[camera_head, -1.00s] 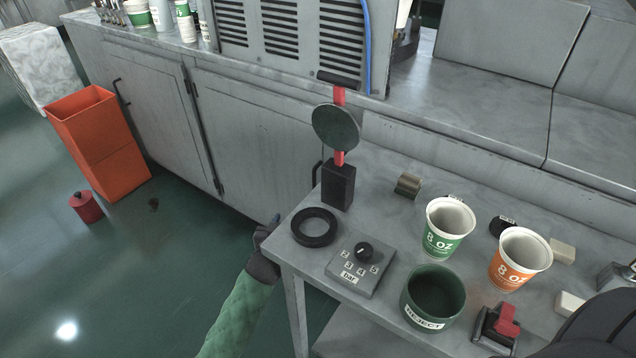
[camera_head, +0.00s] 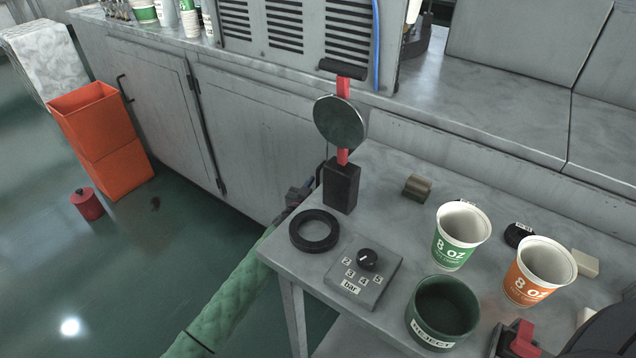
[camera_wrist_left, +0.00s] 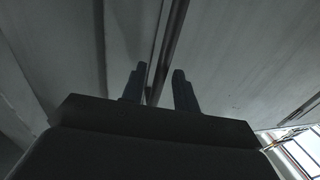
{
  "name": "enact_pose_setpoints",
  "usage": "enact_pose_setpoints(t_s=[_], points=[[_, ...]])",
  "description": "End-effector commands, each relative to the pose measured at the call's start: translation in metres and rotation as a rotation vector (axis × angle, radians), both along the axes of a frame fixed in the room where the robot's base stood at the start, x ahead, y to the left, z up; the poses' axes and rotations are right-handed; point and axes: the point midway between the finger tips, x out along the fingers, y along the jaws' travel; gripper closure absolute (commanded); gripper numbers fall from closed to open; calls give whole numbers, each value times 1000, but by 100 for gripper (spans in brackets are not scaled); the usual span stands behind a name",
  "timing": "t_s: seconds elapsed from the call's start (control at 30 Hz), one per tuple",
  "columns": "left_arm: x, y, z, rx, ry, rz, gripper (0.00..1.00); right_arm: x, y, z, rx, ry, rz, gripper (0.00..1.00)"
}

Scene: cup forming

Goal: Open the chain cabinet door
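The grey cabinet under the counter has two doors, both shut: a left door (camera_head: 150,95) with a dark bar handle (camera_head: 123,90) and a right door (camera_head: 250,140). My left gripper (camera_head: 304,188) is low against the right door's right edge, beside the small table. The black block partly hides it there, along with that door's handle. In the left wrist view my left gripper's two fingers (camera_wrist_left: 157,88) are apart and point at a grey panel. A dark upright strip shows between them; I cannot tell whether it is the handle or a seam.
The small table (camera_head: 290,258) close to my left arm carries a black block (camera_head: 341,186) with a round disc, a black ring (camera_head: 314,231), a dial box (camera_head: 362,278), two cups and a green reject bowl (camera_head: 442,312).

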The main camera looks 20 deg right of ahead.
Motion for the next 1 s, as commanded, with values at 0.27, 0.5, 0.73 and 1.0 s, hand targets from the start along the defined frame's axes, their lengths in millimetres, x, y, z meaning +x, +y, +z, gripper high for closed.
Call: enact_pose_setpoints(t_s=[0.27, 0.5, 0.73, 1.0], points=[[11, -10, 0, -1, 1, 0, 70, 0, 0, 0, 0, -1, 0, 64], [11, -10, 0, -1, 1, 0, 76, 0, 1, 0, 2, -1, 0, 64], [11, -10, 0, -1, 1, 0, 100, 0, 1, 0, 1, 0, 0, 64], [9, -5, 1, 1, 0, -6, 100, -1, 0, 3, 0, 2, 0, 64]])
